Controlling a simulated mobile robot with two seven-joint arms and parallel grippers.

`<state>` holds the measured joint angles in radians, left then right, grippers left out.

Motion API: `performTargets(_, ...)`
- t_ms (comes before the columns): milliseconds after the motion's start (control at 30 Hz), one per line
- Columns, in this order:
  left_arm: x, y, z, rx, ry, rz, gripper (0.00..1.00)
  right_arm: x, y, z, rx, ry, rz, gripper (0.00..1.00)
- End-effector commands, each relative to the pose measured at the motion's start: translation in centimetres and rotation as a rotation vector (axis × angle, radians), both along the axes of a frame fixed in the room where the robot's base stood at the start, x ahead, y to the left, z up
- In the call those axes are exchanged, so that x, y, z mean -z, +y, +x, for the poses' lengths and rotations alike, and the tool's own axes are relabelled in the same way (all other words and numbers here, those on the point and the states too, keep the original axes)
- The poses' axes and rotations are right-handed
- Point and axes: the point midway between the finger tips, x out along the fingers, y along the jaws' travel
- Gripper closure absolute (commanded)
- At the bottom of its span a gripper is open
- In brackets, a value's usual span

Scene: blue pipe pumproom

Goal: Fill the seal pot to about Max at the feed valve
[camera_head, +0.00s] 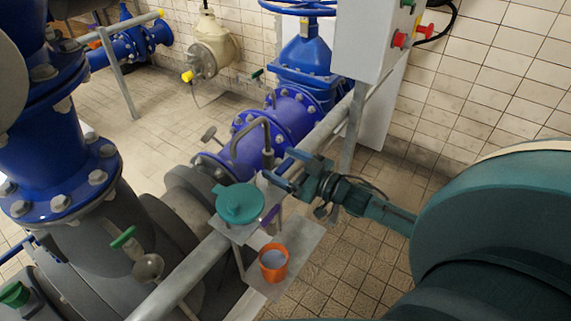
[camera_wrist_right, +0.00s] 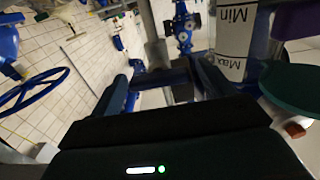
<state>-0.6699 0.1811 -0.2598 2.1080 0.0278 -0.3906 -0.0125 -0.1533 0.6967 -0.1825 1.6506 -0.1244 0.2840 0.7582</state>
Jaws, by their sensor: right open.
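The seal pot's white label (camera_wrist_right: 235,40) shows upside down in the right wrist view, with the words Min and Max. I cannot make out a liquid level. A round teal lid (camera_head: 240,202) sits beside my right gripper in the head view; a teal disc (camera_wrist_right: 300,88) also shows at the right of the wrist view. A purple handle (camera_head: 270,217), perhaps the feed valve's, is just below the gripper, with a purple patch in the wrist view (camera_wrist_right: 298,18). My right gripper (camera_head: 283,172) is open, with its fingers close to the pot. My left gripper is out of view.
An orange cup (camera_head: 273,264) with greyish contents stands on a low plate below. A grey rail (camera_head: 185,274) crosses in front. Blue pipework (camera_head: 290,115) and a white control box (camera_head: 368,35) stand behind.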

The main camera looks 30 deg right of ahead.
Motion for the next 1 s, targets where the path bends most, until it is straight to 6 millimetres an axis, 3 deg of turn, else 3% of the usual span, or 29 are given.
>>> performTargets(167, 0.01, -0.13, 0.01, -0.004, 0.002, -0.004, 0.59, 0.03, 0.01, -0.01, 0.000, 0.000, 0.001, 0.20)
performTargets(700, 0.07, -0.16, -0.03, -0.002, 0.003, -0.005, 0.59, 0.03, 0.01, -0.05, 0.000, 0.000, 0.001, 0.63)
performTargets(1000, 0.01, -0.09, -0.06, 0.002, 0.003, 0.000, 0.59, 0.01, 0.04, -0.07, -0.001, -0.012, -0.030, 0.65)
